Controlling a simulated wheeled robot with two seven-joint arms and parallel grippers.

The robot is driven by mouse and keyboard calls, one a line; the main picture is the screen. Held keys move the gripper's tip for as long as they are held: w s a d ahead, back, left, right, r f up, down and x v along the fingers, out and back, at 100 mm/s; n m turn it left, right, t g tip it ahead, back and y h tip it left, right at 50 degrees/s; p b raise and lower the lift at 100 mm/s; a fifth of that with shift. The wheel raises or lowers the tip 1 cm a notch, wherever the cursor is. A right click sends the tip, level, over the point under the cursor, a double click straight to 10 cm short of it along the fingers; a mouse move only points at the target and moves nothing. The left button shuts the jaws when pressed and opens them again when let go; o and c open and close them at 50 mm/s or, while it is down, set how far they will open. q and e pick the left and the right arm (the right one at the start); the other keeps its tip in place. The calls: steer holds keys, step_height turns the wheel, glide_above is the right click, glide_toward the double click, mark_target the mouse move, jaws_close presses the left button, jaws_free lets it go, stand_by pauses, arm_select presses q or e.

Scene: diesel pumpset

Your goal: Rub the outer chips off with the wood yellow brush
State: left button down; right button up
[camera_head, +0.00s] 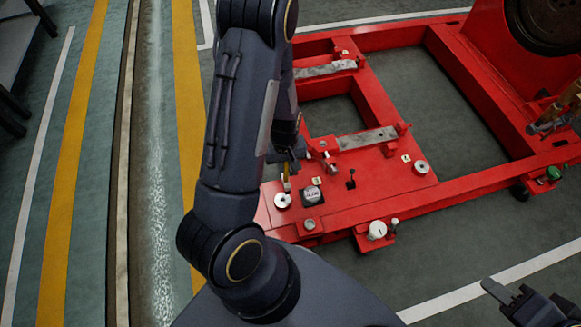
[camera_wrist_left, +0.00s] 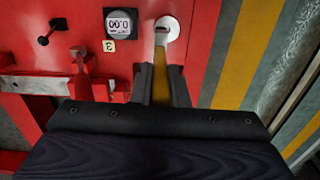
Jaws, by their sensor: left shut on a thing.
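My left gripper (camera_head: 287,160) is shut on the yellow brush (camera_head: 286,182). In the left wrist view the brush (camera_wrist_left: 162,62) shows between the two fingers of the left gripper (camera_wrist_left: 163,80). The brush's far end is over a round silver-white fitting (camera_wrist_left: 168,28) on the red panel; I cannot tell whether they touch. This fitting also shows in the head view (camera_head: 282,200). No separate chips can be made out. My right gripper (camera_head: 512,296) is at the lower right, away from the red frame, and its opening is unclear.
A black lever (camera_head: 351,180) and several round fittings stand on the red frame (camera_head: 385,180). Yellow and white floor stripes lie to the left.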

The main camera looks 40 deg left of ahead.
mark_target(285, 178)
arm_select(q)
steer(key=shift+f+b, duration=2.65)
steer(key=shift+f, duration=0.35)
steer(key=shift+f+b, duration=0.7)
steer(key=shift+f, duration=0.3)
steer(key=shift+s+a+r, duration=0.1)
